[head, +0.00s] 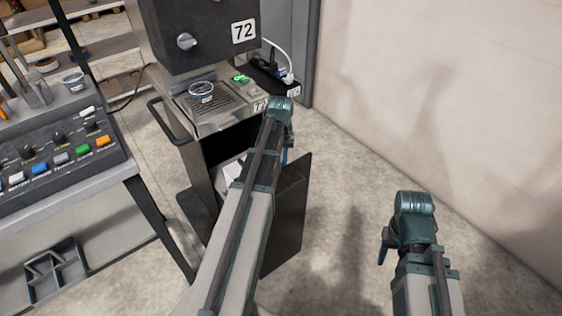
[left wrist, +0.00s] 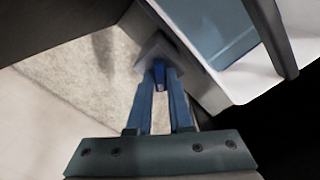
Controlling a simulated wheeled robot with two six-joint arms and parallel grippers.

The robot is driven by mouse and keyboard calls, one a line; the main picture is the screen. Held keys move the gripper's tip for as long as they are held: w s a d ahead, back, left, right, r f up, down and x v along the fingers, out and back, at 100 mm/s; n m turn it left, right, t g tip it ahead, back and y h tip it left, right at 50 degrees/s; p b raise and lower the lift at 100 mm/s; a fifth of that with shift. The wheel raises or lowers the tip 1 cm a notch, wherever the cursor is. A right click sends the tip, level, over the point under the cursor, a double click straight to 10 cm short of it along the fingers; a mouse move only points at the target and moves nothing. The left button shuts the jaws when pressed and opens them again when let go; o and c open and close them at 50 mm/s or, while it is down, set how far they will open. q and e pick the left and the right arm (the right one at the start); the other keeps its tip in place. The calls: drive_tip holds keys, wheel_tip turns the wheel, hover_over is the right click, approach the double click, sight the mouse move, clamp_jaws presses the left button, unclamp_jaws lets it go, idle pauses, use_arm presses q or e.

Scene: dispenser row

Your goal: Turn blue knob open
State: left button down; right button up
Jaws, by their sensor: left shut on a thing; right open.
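The blue knob (left wrist: 158,73) shows in the left wrist view, small and dark blue, in front of a grey square plate (left wrist: 151,52). My left gripper (left wrist: 160,82) is shut on it, with its two blue fingers closing in from either side. In the head view my left gripper (head: 285,152) is mostly behind its own wrist, at the open cabinet under the dispenser, and the knob is hidden there. My right gripper (head: 383,250) is at the lower right over the floor, away from the dispenser, its fingers mostly hidden by its wrist.
The dispenser (head: 205,40) bears the number 72 and a silver dial (head: 186,41). A cup (head: 201,92) stands on its tray. The dark cabinet door (head: 290,215) hangs open. A white container (left wrist: 235,85) is close beside the knob. A control bench (head: 60,200) stands left.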

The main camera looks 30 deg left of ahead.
sight(281, 164)
use_arm(q)
drive_tip(key=n, duration=0.4)
drive_tip(key=shift+n, duration=2.1)
drive_tip(key=c, duration=0.8)
unclamp_jaws()
wheel_tip(281, 164, up, 14)
drive_tip(key=p, duration=1.3)
drive_tip(key=shift+f+p, duration=0.1)
drive_tip(key=shift+p, duration=0.3)
